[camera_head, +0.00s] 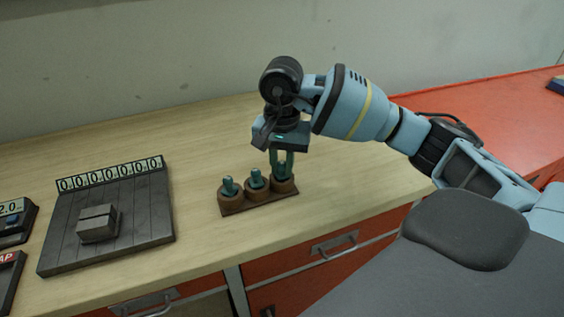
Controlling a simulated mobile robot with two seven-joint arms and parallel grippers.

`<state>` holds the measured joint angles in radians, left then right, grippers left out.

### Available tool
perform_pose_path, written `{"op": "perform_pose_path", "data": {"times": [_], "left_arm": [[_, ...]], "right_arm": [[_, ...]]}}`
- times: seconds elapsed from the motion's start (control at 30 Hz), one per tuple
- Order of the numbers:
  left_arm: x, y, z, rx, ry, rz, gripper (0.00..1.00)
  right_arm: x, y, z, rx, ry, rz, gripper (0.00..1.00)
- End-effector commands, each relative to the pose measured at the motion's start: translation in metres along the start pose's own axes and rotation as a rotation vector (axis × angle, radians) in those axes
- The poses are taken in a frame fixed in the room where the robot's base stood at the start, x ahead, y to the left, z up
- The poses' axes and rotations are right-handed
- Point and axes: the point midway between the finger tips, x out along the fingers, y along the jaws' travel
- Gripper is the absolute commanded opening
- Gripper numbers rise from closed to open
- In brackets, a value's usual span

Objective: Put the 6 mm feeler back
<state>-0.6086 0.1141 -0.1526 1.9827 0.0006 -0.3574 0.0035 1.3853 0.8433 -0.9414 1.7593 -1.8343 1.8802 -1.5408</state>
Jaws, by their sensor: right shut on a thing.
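A small dark wooden rack (261,204) with three round brown holders stands on the bench. Green feelers stand upright in the left holder (229,186) and the middle holder (256,179). My right gripper (284,164) points down over the right holder (285,186), its fingers shut on a green feeler (282,170). The held feeler's lower end is at this holder; I cannot tell how deep it sits. No size marks are legible on the feelers. My left gripper is not in view.
A grey slatted board (145,215) with a row of digit displays (110,174) and a grey block (98,222) lies left of the rack. A small device (14,221) reading "2.0" is at the left edge. Bare wooden bench (190,150) surrounds the rack.

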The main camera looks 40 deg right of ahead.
Motion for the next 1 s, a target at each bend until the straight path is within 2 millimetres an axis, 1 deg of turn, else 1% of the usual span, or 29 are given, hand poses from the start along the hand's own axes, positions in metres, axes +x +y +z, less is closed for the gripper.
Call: {"op": "perform_pose_path", "data": {"times": [0.07, 0.1, 0.23, 0.47, 0.57, 0.63, 0.77, 0.93, 1.0], "left_arm": [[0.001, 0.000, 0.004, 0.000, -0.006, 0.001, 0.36], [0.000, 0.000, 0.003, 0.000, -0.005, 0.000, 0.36], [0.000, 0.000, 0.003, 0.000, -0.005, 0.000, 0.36], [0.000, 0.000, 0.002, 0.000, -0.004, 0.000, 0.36], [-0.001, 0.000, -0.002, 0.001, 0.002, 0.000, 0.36], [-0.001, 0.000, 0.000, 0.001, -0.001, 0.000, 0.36], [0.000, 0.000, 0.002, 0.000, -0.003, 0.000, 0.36], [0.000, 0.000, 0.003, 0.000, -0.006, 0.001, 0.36], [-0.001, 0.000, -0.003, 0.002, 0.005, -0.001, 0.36]], "right_arm": [[0.004, 0.000, 0.000, 0.000, -0.001, 0.002, 0.00], [0.003, 0.000, 0.000, 0.001, -0.001, 0.001, 0.24], [0.003, 0.000, 0.000, 0.001, 0.000, 0.002, 0.41], [0.002, 0.000, 0.000, 0.001, 0.000, 0.002, 0.41], [-0.004, 0.000, 0.000, 0.000, 0.001, -0.001, 0.41], [-0.010, 0.000, 0.000, 0.000, 0.002, 0.000, 0.41], [-0.031, -0.001, 0.000, 0.000, 0.002, -0.001, 0.41], [-0.067, -0.001, 0.000, -0.001, 0.002, -0.003, 0.41], [-0.083, -0.001, -0.001, 0.001, 0.005, -0.004, 0.41]]}}
